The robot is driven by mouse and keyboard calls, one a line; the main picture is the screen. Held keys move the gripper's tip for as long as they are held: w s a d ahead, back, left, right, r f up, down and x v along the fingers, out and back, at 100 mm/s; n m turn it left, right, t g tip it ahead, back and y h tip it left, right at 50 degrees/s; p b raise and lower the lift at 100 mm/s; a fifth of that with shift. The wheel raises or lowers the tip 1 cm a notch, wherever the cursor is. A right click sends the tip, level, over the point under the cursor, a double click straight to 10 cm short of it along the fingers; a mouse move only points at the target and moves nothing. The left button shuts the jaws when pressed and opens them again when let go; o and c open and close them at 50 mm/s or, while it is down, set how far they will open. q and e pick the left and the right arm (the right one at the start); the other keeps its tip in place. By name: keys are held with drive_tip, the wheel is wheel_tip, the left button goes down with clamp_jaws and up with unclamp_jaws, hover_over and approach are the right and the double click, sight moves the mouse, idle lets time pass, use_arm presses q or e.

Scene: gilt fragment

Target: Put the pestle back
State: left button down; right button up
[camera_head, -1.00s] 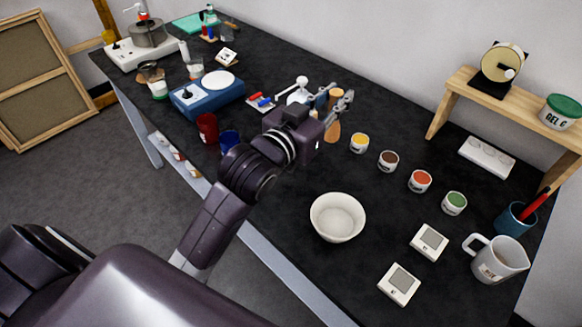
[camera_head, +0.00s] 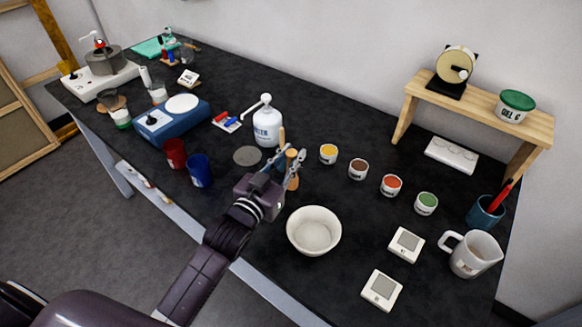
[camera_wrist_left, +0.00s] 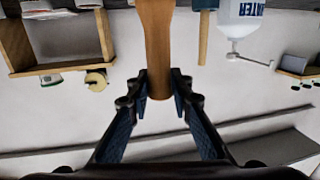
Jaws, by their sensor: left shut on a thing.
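The pestle (camera_head: 292,179), a tan wooden shaft, is held upright by my left gripper (camera_head: 283,161) just behind and left of the bowl. In the left wrist view the fingers (camera_wrist_left: 159,90) are closed around the wooden pestle (camera_wrist_left: 158,40), and its end shows between them. A white bowl (camera_head: 314,231), which looks like the mortar, stands empty near the table's front edge, apart from the pestle. I cannot tell whether the pestle touches the table. My right gripper is not in view.
A white water bottle (camera_head: 267,127) stands behind the gripper. A grey round pad (camera_head: 247,156) and a blue cup (camera_head: 200,171) lie to the left. Several small paint jars (camera_head: 358,169) line the right. Two white devices (camera_head: 381,289) sit right of the bowl.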

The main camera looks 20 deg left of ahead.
use_arm(q)
wheel_tip(320, 180, down, 4)
drive_tip(key=shift+r, duration=0.1)
drive_tip(key=shift+f, duration=0.2)
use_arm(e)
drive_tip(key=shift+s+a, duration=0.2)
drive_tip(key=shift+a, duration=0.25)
use_arm(q)
drive_tip(key=shift+f, duration=0.1)
drive_tip(key=c, duration=1.7)
unclamp_jaws()
drive_tip(key=shift+c, duration=0.2)
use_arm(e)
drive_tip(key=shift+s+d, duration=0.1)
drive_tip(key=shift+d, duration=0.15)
